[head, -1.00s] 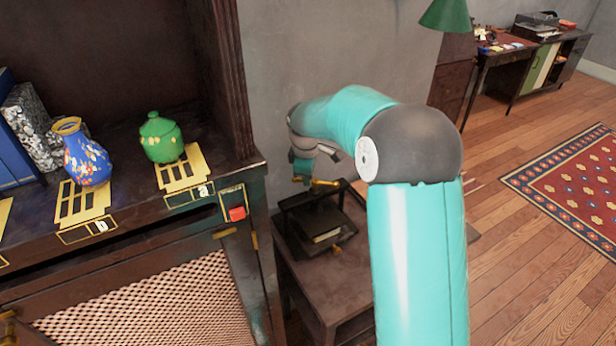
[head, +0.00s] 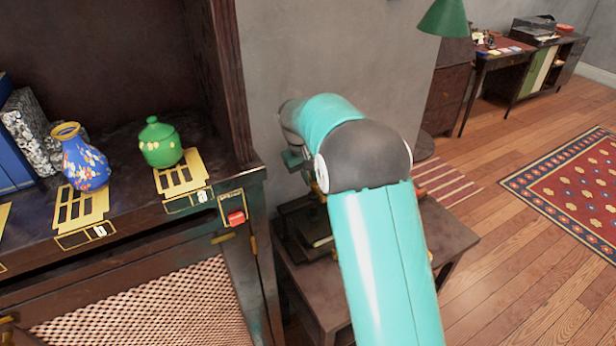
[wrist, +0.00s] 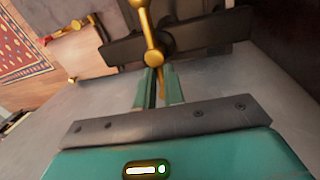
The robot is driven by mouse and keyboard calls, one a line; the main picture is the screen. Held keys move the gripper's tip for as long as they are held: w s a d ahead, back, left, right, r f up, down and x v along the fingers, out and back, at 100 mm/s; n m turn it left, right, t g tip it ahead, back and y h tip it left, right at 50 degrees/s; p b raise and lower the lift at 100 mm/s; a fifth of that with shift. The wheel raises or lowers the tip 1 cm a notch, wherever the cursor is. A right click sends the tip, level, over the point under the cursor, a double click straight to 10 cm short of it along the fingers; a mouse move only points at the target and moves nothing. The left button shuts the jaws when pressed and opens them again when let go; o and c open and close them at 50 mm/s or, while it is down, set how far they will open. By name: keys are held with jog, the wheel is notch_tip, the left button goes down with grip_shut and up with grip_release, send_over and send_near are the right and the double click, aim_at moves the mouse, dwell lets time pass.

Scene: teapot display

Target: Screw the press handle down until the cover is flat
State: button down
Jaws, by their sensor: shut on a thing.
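The press is a dark black frame with a brass handle on top, on a small side table. In the head view the press (head: 298,232) is partly hidden behind my arm, and a pale thing shows inside it. In the wrist view the brass handle (wrist: 152,38), a bar with round knobs, stands in front of the press's dark crossbar (wrist: 195,36). My gripper (wrist: 158,85) has its two teal fingers close together on the handle's near end. The cover's tilt cannot be told from these views.
The side table (head: 445,240) has bare room right of the press. A dark cabinet at left bears a blue flowered vase (head: 84,162) and a green lidded jar (head: 160,145), with a red button (head: 236,218) on its front. A wall stands close behind the press.

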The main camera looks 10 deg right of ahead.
jog(key=m, duration=0.2)
jog(key=d+m, duration=0.1)
jog(key=shift+m+g, duration=0.4)
jog(key=m, duration=0.3)
jog(key=shift+d+m+g, duration=0.3)
jog(key=shift+g, duration=0.1)
jog(key=m, duration=0.5)
jog(key=shift+s+d+g+y, duration=0.15)
jog(key=shift+d+g+y, duration=0.15)
jog(key=shift+d+g, duration=0.1)
jog(key=m, duration=0.4)
jog(key=s+m+y, duration=0.1)
jog(key=m, duration=0.1)
jog(key=shift+d+m+g, duration=0.2)
jog(key=shift+m+g, duration=0.1)
jog(key=shift+m, duration=0.1)
jog(key=shift+s+m+y, duration=0.15)
jog(key=shift+m+y, duration=0.15)
jog(key=shift+m, duration=0.7)
jog(key=shift+s+m+y, duration=0.15)
jog(key=shift+m+y, duration=0.15)
jog(key=shift+m, duration=0.7)
jog(key=shift+a, duration=0.1)
